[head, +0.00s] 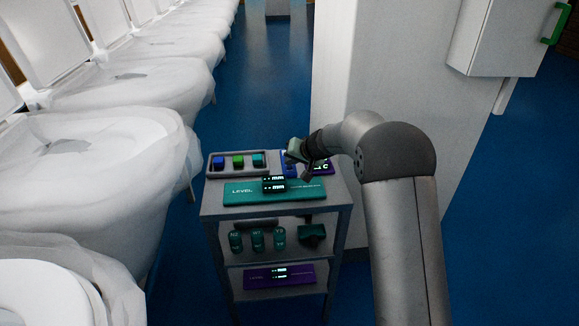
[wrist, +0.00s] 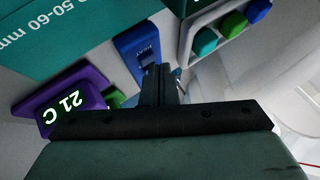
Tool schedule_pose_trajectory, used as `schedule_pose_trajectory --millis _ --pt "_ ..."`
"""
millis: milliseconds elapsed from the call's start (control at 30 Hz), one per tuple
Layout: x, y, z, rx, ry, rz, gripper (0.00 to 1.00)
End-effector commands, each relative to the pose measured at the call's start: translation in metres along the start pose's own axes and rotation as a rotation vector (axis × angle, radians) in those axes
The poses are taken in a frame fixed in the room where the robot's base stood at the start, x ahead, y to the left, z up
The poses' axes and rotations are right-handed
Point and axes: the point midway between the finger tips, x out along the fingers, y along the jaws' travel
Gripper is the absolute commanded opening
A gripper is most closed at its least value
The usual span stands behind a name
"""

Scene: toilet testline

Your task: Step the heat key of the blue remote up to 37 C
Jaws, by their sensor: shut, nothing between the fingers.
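The blue remote (wrist: 137,42) lies on the cart's top, with a key lettered HEAT near my fingertips. In the head view only part of the remote (head: 291,170) shows, behind and under my gripper. My gripper (wrist: 163,72) is shut and empty, with its fingertips over the lower end of the remote. I cannot tell whether they touch the key, which they partly hide. In the head view my gripper (head: 292,157) is at the cart's back right. A purple display (wrist: 70,101) beside the remote reads 21 C.
A grey tray (head: 210,172) holds blue, green and teal blocks left of the remote. A teal LEVEL board (head: 242,192) lies in front. Lower cart shelves hold teal items and a purple board (head: 262,282). Wrapped toilets (head: 130,140) line the left; a white cabinet (head: 400,80) stands behind right.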

Motion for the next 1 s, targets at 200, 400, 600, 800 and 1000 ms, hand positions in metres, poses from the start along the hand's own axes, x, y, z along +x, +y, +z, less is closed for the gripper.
schedule_pose_trajectory --millis 200,400,600,800,1000 --pt "-0.006 -0.005 -0.005 0.000 0.000 0.000 0.00" --pt "-0.006 -0.004 -0.004 0.000 0.001 0.000 0.00" --pt "-0.012 -0.009 -0.009 -0.001 0.001 0.000 0.00" --pt "-0.026 -0.019 -0.019 -0.001 0.002 0.000 0.00" --pt "-0.039 -0.029 -0.029 -0.001 0.002 0.000 0.00"
